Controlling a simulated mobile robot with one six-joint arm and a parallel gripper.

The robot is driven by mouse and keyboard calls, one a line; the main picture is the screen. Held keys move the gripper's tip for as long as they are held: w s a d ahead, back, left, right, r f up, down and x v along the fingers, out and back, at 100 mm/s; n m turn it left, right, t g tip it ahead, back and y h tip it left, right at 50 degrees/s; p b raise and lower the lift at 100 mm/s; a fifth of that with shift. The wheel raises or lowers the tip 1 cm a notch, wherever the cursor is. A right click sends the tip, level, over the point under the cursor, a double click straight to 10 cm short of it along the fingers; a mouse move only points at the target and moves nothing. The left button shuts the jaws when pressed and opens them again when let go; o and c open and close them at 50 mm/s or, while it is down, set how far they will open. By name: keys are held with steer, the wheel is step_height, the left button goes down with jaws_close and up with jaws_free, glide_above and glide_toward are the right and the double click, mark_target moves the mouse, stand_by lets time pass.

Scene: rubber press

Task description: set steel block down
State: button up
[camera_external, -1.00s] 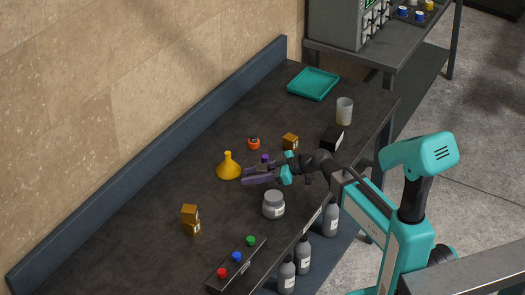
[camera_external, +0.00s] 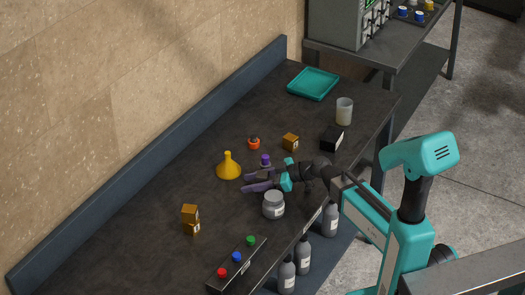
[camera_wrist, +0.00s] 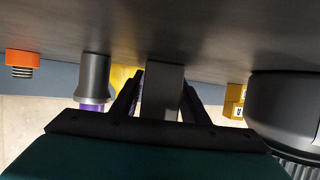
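The steel block (camera_wrist: 163,92) is a plain grey upright block in the wrist view, which looks upside down. Its end meets the dark bench top (camera_external: 140,240), and it appears to stand there. My gripper (camera_external: 250,183) is low over the bench, and its two purple-grey fingers are spread. In the wrist view the fingers (camera_wrist: 162,95) lie on either side of the block, with narrow gaps showing. In the external view I cannot make out the block clearly between the fingers.
Close by are a purple-topped grey piece (camera_external: 265,160), a yellow funnel (camera_external: 228,170) and a grey jar (camera_external: 273,206). An orange-topped piece (camera_external: 254,142), amber blocks (camera_external: 190,213) and a black box (camera_external: 332,138) stand further off. A teal tray (camera_external: 314,83) lies at the back.

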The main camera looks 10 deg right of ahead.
steer(key=shift+o, duration=0.6)
steer(key=shift+r, duration=0.15)
steer(key=b+v, duration=0.1)
steer(key=v, duration=0.5)
steer(key=shift+s+d, duration=0.1)
steer(key=shift+d, duration=0.1)
steer(key=shift+b, duration=0.75)
steer(key=shift+d+b, duration=0.15)
steer(key=shift+b, duration=0.15)
steer(key=b+v, duration=0.4)
steer(key=b, duration=0.4)
steer(key=shift+s+d+r+b, duration=0.15)
steer(key=shift+d+r+b, duration=0.25)
steer(key=shift+b, duration=0.55)
steer(key=shift+d, duration=0.1)
